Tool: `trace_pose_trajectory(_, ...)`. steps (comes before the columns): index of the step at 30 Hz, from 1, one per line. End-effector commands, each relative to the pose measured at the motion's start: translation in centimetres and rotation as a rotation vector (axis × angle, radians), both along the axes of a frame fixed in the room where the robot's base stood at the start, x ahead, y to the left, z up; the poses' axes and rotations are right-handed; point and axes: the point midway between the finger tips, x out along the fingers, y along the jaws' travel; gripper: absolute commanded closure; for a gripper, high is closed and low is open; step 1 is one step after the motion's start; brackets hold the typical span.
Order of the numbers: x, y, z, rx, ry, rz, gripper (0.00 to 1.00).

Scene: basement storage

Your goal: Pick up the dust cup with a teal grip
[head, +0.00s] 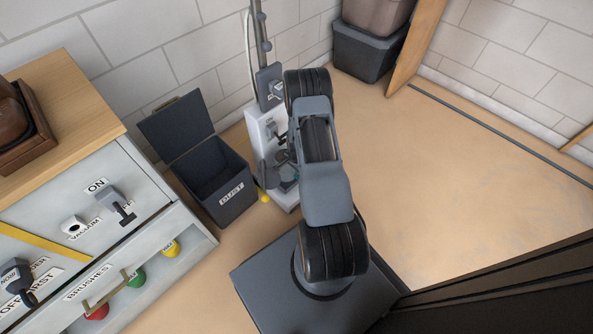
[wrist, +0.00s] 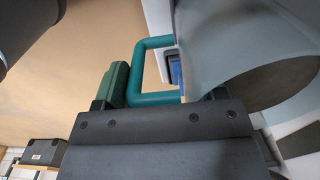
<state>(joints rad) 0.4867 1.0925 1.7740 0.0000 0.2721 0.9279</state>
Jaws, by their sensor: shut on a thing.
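The dust cup (wrist: 235,50) is a large pale, see-through body at the right of the wrist view. Its teal grip (wrist: 149,70) is a squared loop on the cup's left side. My gripper (wrist: 158,102) is at the lower bar of this loop, shut on the grip. In the head view, a little of the cup (head: 289,174) shows at the white vacuum stand (head: 259,126), left of my arm. My arm hides most of the cup and the gripper there. I cannot tell whether the cup still touches the stand.
An open dark bin (head: 238,197) labelled DUST stands left of the stand. A cabinet (head: 145,180) with an ON switch (head: 116,203) and an open BRUSHES drawer is at the left. A dark storage box (head: 362,53) stands behind. The floor at the right is clear.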

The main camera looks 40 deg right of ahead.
Motion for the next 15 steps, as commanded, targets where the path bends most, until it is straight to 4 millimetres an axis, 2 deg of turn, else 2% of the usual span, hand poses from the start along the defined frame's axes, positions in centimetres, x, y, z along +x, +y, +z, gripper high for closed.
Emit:
trace_pose_trajectory(1,-0.9,-0.1,1.5,0.002,0.003,-0.004,0.72)
trace_pose_trajectory(8,-4.6,-0.3,5.9,0.001,0.002,-0.004,0.72)
trace_pose_trajectory(15,-9.5,-0.5,7.8,0.002,0.004,-0.006,0.72)
